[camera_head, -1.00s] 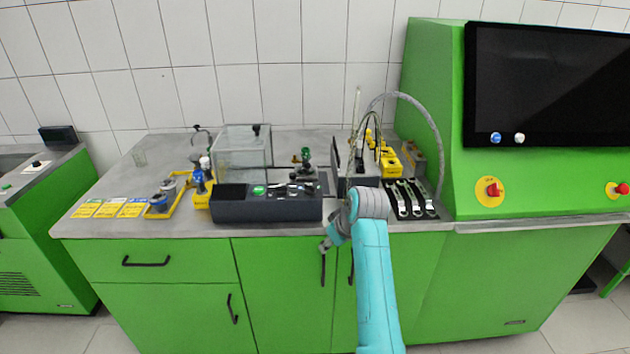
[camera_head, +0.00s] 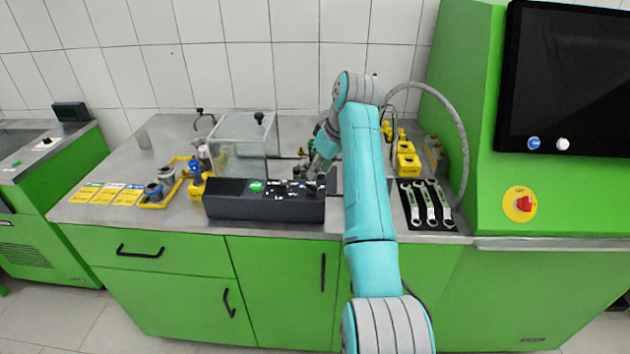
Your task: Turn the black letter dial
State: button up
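A dark control box (camera_head: 262,208) stands at the front edge of the grey worktop. Its sloped top has a black screen, a green button (camera_head: 256,186) and several small knobs and white labels towards the right. I cannot make out which of these is the black letter dial; it is too small or hidden behind my gripper. My gripper (camera_head: 313,178) points down over the right end of the box's top, very near the panel. I cannot tell whether it touches anything. Its fingers are small and dark, and their opening is unclear.
A glass tank (camera_head: 240,143) stands behind the box. Black-matted wrenches (camera_head: 426,206), yellow parts (camera_head: 406,160) and a curved grey hose (camera_head: 462,140) are to the right. A yellow tray (camera_head: 163,188) and cards are left. My arm covers the bench right of the box.

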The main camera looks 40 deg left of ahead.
aim_at(312, 185)
jog(key=shift+x, duration=2.9)
grip_shut()
